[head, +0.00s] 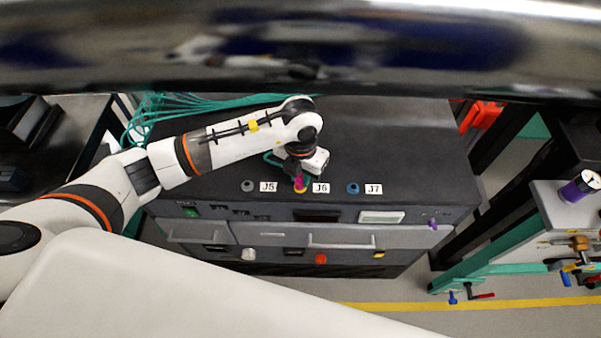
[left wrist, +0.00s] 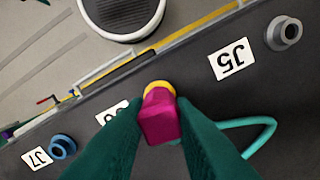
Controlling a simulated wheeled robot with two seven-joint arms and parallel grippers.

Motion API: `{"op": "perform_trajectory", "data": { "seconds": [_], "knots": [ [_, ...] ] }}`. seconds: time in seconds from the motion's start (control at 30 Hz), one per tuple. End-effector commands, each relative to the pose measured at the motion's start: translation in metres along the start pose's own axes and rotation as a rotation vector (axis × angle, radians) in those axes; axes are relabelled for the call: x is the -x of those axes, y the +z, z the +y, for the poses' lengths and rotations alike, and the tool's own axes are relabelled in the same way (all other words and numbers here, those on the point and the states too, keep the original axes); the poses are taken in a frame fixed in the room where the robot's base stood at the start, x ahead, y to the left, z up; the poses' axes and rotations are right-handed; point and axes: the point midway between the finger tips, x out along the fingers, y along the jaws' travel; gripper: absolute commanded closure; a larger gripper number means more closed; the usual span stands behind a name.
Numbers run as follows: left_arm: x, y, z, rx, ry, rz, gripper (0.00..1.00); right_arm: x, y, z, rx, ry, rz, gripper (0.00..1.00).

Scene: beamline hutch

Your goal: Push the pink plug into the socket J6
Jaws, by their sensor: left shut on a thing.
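The pink plug (head: 299,182) is held upright at the top's front edge, and it also shows in the left wrist view (left wrist: 160,121). My left gripper (head: 300,168) is shut on it, with the dark green fingers on both sides of the plug in the left wrist view. The yellow socket J6 (left wrist: 158,87) shows right at the plug's far end, mostly covered by it. I cannot tell how deep the plug sits in it. The J6 label (head: 321,188) is beside it, partly hidden by a finger in the wrist view. My right gripper is not in view.
The grey socket J5 (head: 248,185) and blue socket J7 (head: 353,188) flank J6. A teal cable (left wrist: 262,130) loops beside the plug. The dark cabinet top (head: 400,150) is clear on the right. A bench with a purple spool (head: 580,187) stands far right.

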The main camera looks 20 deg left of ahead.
Motion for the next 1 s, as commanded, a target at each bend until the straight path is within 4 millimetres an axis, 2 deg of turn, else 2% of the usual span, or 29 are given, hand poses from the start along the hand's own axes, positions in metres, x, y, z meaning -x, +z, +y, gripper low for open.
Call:
{"op": "perform_trajectory", "data": {
  "seconds": [0.03,0.07,0.2,0.57,0.73,1.0],
  "knots": [
    [0.0,0.0,0.0,0.0,0.0,0.001,1.0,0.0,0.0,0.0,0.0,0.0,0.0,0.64],
    [0.0,0.0,0.0,0.0,0.0,0.001,0.74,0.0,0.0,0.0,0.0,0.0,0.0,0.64],
    [0.0,0.0,0.0,0.0,0.0,0.001,0.52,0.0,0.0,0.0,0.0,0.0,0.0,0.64],
    [0.005,-0.001,0.0,0.0,0.001,0.002,0.52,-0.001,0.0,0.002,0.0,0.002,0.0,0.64],
    [0.03,-0.002,-0.001,-0.001,0.0,0.007,0.52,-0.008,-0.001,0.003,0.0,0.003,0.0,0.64],
    [0.087,-0.001,0.0,-0.001,-0.001,0.006,0.52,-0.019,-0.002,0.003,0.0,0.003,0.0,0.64]
  ]
}}
